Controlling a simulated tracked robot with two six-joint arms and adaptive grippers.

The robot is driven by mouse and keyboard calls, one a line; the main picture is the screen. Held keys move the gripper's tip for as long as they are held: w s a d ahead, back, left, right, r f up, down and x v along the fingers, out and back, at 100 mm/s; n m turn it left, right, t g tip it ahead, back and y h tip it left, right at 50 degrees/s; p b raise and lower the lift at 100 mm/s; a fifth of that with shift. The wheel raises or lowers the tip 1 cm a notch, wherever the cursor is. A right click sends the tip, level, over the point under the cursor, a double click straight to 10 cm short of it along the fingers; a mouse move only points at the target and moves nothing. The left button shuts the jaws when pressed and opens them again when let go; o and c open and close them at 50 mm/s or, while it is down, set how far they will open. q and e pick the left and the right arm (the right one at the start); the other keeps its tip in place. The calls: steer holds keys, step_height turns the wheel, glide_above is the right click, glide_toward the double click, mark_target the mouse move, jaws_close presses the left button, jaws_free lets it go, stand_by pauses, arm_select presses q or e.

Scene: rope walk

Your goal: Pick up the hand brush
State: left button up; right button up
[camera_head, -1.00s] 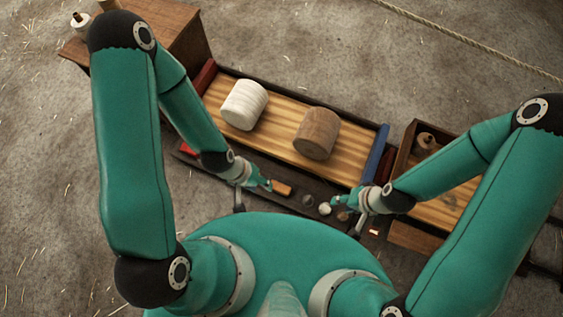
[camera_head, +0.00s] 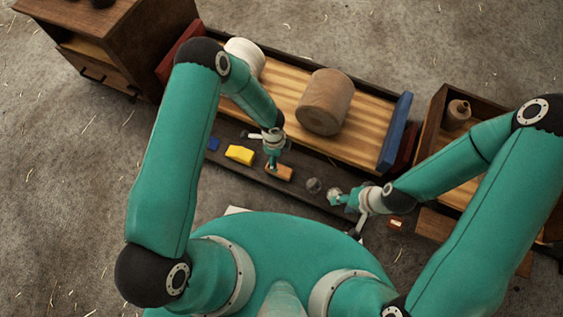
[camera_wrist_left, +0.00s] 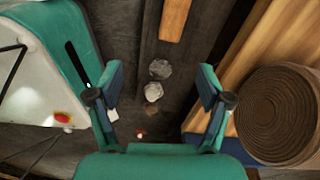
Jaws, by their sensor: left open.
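A small orange-brown wooden piece (camera_head: 279,172), perhaps the hand brush, lies in the dark front tray of the bench. It also shows at the top edge of the left wrist view (camera_wrist_left: 174,18), cut off by the frame; no bristles can be made out. My left gripper (camera_head: 272,165) points down at its left end, partly covering it; whether they touch cannot be told.
A yellow block (camera_head: 240,155) and a blue block (camera_head: 213,144) lie left in the tray. A grey lump (camera_head: 314,185) lies right of the wooden piece. A brown roll (camera_head: 324,102) and white roll (camera_head: 245,57) rest on the slatted bench. A wooden cabinet (camera_head: 130,50) stands upper left.

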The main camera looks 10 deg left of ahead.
arm_select(q)
steer(key=shift+m+t+y, duration=0.3)
steer(key=shift+m+y, duration=0.1)
steer(key=shift+m, duration=0.5)
steer(key=f+b, duration=0.1)
steer(key=f, duration=0.3)
steer(key=w+f+b, duration=0.1)
steer(key=f+b, duration=0.1)
steer(key=f, duration=0.3)
steer(key=w+f+b, duration=0.1)
steer(key=f, duration=0.3)
steer(key=shift+w+a+f, duration=0.1)
steer(key=shift+a+f, duration=0.15)
steer(key=shift+f+b, duration=0.3)
steer(key=shift+f, duration=0.2)
steer(key=shift+s+d+f+b, duration=0.15)
steer(key=shift+f+b, duration=0.45)
steer(key=shift+f, duration=0.75)
steer(key=shift+s+d+f+b, duration=0.1)
steer(key=shift+f+b, duration=0.5)
steer(key=shift+f, duration=0.7)
arm_select(e)
step_height(320, 180, down, 8)
steer(key=shift+f, duration=0.15)
arm_select(q)
steer(key=c, duration=1.4)
steer(key=shift+c, duration=0.2)
steer(key=shift+r, duration=0.15)
